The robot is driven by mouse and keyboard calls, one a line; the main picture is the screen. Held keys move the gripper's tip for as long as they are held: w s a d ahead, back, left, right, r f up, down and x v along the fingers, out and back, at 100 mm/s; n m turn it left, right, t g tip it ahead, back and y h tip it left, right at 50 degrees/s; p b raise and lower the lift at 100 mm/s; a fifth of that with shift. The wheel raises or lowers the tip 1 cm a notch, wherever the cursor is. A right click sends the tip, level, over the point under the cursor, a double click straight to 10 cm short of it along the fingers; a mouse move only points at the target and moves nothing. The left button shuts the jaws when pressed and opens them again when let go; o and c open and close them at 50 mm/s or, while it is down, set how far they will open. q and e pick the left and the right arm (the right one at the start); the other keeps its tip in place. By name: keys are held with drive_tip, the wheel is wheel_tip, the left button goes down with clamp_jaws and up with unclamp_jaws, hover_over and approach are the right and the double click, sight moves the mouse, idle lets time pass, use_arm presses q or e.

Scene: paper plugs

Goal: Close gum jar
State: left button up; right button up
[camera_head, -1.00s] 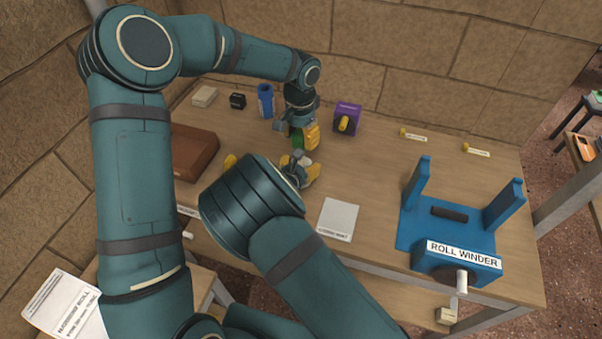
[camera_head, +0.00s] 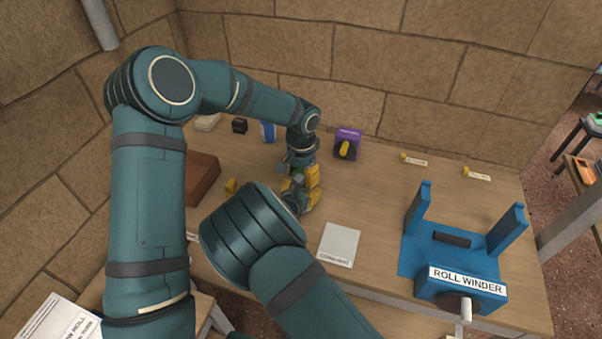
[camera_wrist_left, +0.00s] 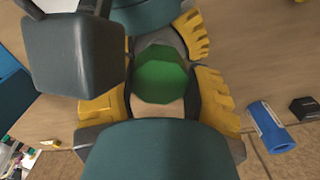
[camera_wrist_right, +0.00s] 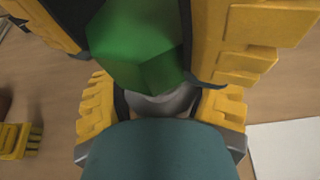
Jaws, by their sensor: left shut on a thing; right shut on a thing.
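The green lid (camera_wrist_left: 163,75) is between the yellow fingers of my left gripper (camera_wrist_left: 162,88), which is shut on it. In the right wrist view, the lid (camera_wrist_right: 140,50) hangs directly over the pale grey gum jar (camera_wrist_right: 162,105). My right gripper (camera_wrist_right: 160,110) is shut on the jar, with one yellow finger on each side. In the head view, my left gripper (camera_head: 303,177) is close above my right gripper (camera_head: 298,194), and the jar is mostly hidden. I cannot tell whether the lid touches the rim.
A purple box (camera_head: 347,143) with a yellow knob and a blue cup (camera_head: 268,132) stand behind. A brown tray (camera_head: 202,178) is left, with a yellow piece (camera_head: 231,186) near it. A white card (camera_head: 339,245) and the blue roll winder (camera_head: 460,262) are right.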

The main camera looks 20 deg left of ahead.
use_arm(q)
drive_tip(key=shift+f, duration=0.1)
drive_tip(key=shift+f, duration=0.75)
drive_tip(key=shift+f, duration=0.55)
